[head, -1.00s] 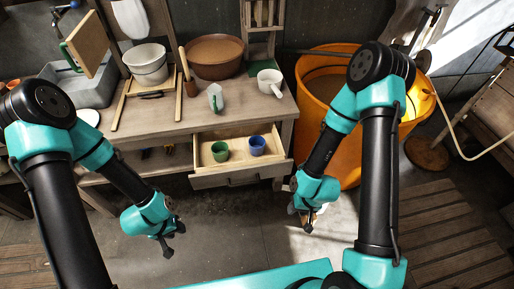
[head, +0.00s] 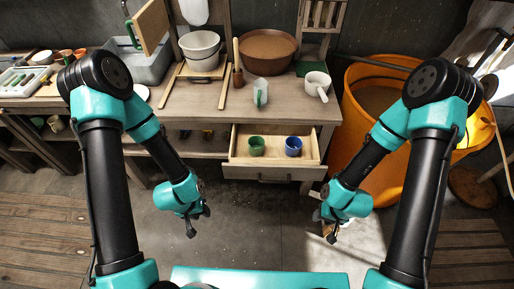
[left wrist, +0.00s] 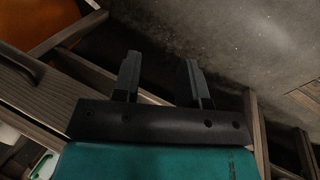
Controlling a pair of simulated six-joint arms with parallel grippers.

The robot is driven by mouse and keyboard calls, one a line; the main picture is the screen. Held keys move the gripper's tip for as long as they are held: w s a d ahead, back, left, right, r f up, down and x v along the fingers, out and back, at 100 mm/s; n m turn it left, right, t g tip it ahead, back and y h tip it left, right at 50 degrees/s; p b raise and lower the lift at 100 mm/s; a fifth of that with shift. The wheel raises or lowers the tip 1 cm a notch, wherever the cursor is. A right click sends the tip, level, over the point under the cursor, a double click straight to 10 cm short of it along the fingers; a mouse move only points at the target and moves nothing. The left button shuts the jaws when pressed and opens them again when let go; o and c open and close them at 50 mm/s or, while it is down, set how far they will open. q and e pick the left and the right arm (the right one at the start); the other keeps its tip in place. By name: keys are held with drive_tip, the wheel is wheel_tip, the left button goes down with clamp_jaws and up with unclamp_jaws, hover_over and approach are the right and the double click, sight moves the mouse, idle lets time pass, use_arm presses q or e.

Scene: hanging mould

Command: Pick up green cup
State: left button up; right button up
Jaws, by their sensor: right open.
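The green cup (head: 257,146) stands in the left part of an open drawer (head: 240,157) under the workbench. A blue cup (head: 293,146) stands to its right in the same drawer. My left gripper (head: 198,222) hangs over the floor, in front and to the left of the drawer. In the left wrist view its two fingers (left wrist: 160,80) are apart with nothing between them. My right gripper (head: 330,226) is open, over the floor in front and to the right of the drawer. Neither gripper touches a cup.
The workbench top (head: 205,98) holds a white pot (head: 201,50), a brown bowl (head: 267,48), a white saucepan (head: 317,84) and a clear jug (head: 261,91). A large orange tub (head: 352,118) stands right of the drawer. The floor before the drawer is clear.

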use_arm(q)
drive_tip(key=shift+o, duration=0.2)
drive_tip(key=o, duration=1.1)
